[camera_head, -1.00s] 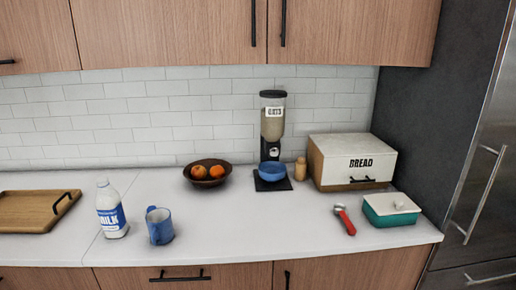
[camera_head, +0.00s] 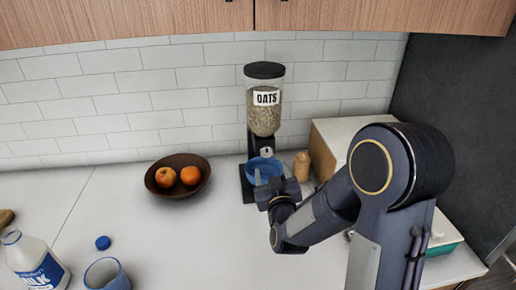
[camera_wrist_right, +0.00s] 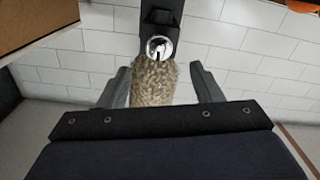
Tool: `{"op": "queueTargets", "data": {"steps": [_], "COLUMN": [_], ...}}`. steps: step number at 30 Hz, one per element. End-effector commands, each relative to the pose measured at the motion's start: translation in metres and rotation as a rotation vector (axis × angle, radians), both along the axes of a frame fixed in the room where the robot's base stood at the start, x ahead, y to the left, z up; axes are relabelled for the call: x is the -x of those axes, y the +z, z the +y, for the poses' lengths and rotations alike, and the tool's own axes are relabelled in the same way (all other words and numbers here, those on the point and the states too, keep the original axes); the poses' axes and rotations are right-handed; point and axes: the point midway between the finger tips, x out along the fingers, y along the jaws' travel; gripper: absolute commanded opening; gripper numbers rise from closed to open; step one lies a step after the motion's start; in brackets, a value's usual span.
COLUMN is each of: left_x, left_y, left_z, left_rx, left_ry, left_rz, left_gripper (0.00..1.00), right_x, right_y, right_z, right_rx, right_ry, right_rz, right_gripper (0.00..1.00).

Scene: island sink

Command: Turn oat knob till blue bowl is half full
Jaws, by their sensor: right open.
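The oat dispenser (camera_head: 265,112) stands against the tiled wall, its clear hopper holding oats. Its silver knob (camera_head: 267,152) is on the front below the hopper. The blue bowl (camera_head: 261,166) sits under it, partly hidden by my right arm; its fill cannot be told. My right gripper (camera_head: 274,182) is in front of the dispenser, with its fingers hard to make out there. In the right wrist view, which is upside down, my right gripper (camera_wrist_right: 158,72) is open. The knob (camera_wrist_right: 159,48) shows just beyond its fingertips, with the oat-filled hopper (camera_wrist_right: 152,85) between the fingers in the picture.
A brown bowl with fruit (camera_head: 178,176) stands left of the dispenser. A small wooden-coloured shaker (camera_head: 302,166) and the bread box (camera_head: 335,136) are at its right. The milk bottle (camera_head: 33,262), blue mug (camera_head: 106,275) and blue cap (camera_head: 103,242) are front left. Cabinets hang above.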

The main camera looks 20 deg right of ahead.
Motion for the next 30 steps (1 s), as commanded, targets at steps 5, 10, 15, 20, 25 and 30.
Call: {"op": "queueTargets", "data": {"steps": [5, 10, 15, 20, 25, 30], "left_x": [0.0, 0.0, 0.0, 0.0, 0.0, 0.0], "left_y": [0.01, 0.018, 0.021, 0.022, 0.021, 0.021], "left_z": [0.0, 0.0, 0.0, 0.0, 0.0, 0.0], "left_rx": [0.0, 0.0, 0.0, 0.0, 0.0, 0.0], "left_ry": [0.0, 0.0, 0.0, 0.0, 0.0, 0.0], "left_rz": [0.0, 0.0, 0.0, 0.0, 0.0, 0.0], "left_gripper": [0.36, 0.36, 0.36, 0.36, 0.36, 0.36], "right_x": [-0.026, -0.052, -0.067, -0.07, -0.07, -0.07], "right_y": [0.002, 0.002, 0.001, -0.001, -0.001, 0.0], "right_z": [-0.007, -0.014, -0.018, -0.019, -0.019, -0.019], "right_rx": [0.001, 0.0, -0.001, -0.002, -0.002, -0.002], "right_ry": [-0.002, -0.002, -0.001, 0.0, 0.0, 0.001], "right_rz": [0.001, 0.001, 0.001, 0.001, 0.001, 0.002], "right_gripper": [0.59, 0.59, 0.59, 0.59, 0.58, 0.36]}}
